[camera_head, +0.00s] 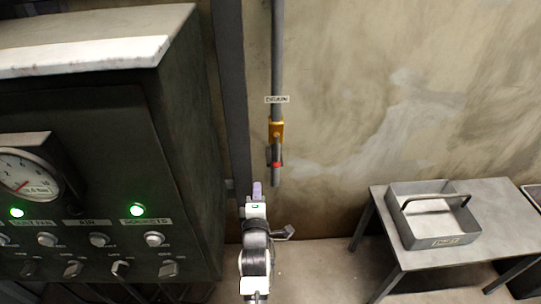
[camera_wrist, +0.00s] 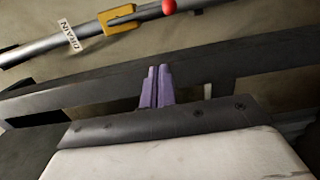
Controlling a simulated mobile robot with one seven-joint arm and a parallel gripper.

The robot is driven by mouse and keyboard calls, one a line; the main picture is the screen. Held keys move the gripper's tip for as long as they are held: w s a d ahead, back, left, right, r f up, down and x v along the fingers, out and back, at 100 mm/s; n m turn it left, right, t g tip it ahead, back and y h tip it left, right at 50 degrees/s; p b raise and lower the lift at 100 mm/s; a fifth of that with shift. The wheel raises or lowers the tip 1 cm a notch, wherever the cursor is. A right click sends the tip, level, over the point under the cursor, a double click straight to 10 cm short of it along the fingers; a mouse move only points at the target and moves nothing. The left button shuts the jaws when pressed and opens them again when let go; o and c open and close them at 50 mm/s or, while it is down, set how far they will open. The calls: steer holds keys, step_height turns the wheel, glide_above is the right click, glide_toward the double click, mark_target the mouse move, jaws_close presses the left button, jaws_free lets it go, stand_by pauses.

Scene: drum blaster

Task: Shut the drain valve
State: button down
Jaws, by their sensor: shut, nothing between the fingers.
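The drain valve (camera_head: 276,132) is a yellow body on a vertical grey pipe, under a label reading DRAIN (camera_head: 277,100). Its lever has a red tip (camera_head: 276,164) and hangs down along the pipe in the head view. In the wrist view the yellow valve body (camera_wrist: 121,19) and red tip (camera_wrist: 169,6) show at the top, beyond the fingers. My gripper (camera_head: 257,190) has purple fingers, pressed together and empty. In the head view it is below and slightly left of the red tip. The fingers (camera_wrist: 157,86) point toward the wall, apart from the valve.
A dark control cabinet (camera_head: 190,150) with a gauge, green lamps and several knobs stands at left. A dark vertical post (camera_head: 231,100) runs between cabinet and pipe. A metal table (camera_head: 395,245) with a handled tray (camera_head: 412,230) stands at right. Bare wall lies between pipe and table.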

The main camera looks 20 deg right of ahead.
mark_target(277, 152)
steer(key=shift+r, duration=0.1)
stand_by(0.3)
steer(key=w+d+p, duration=0.3)
steer(key=w+d, duration=0.4)
steer(key=w, duration=0.2)
steer(key=shift+d, duration=0.15)
steer(key=shift+w, duration=0.1)
steer(key=shift+d+f+b, duration=0.1)
steer(key=shift+f+b, duration=0.1)
steer(key=shift+b, duration=0.4)
